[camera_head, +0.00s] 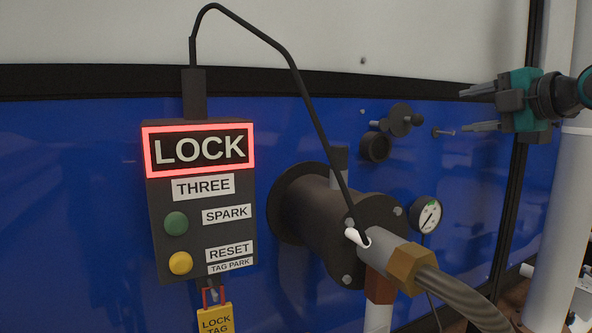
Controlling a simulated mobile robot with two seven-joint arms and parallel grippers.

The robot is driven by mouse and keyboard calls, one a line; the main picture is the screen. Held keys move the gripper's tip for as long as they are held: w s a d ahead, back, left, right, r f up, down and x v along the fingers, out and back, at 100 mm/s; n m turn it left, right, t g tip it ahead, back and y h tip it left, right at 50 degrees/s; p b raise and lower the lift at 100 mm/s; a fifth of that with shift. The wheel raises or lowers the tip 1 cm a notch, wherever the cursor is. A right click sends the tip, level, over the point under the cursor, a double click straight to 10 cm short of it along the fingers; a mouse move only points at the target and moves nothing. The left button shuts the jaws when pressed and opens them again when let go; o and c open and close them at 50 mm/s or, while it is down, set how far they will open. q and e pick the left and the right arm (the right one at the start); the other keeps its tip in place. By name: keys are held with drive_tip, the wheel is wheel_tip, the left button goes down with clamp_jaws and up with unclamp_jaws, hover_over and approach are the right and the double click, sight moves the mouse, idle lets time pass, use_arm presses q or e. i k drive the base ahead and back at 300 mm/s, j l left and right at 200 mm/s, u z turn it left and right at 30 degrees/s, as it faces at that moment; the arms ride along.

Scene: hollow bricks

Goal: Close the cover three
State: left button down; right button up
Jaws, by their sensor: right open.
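A dark control box (200,225) labelled THREE hangs at left centre, with a red-framed LOCK sign (199,149) on top. A small dark round cap (400,119) stands out from the blue panel, beside and above a short dark round port (375,148). The cap appears swung clear of the port; whether it is cover three I cannot tell. My right gripper (465,109) is at the upper right, its fingers apart and pointing left. It is empty and to the right of the cap, not touching it. My left gripper is not in view.
A large dark flanged pipe (340,225) with a grey hose (462,300) juts out at centre. A pressure gauge (427,215) sits to its right. A black cable (290,60) arches from the box to the hose fitting. A yellow lock tag (214,319) hangs below the box.

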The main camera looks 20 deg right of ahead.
sight(401, 120)
drive_tip(key=k, duration=1)
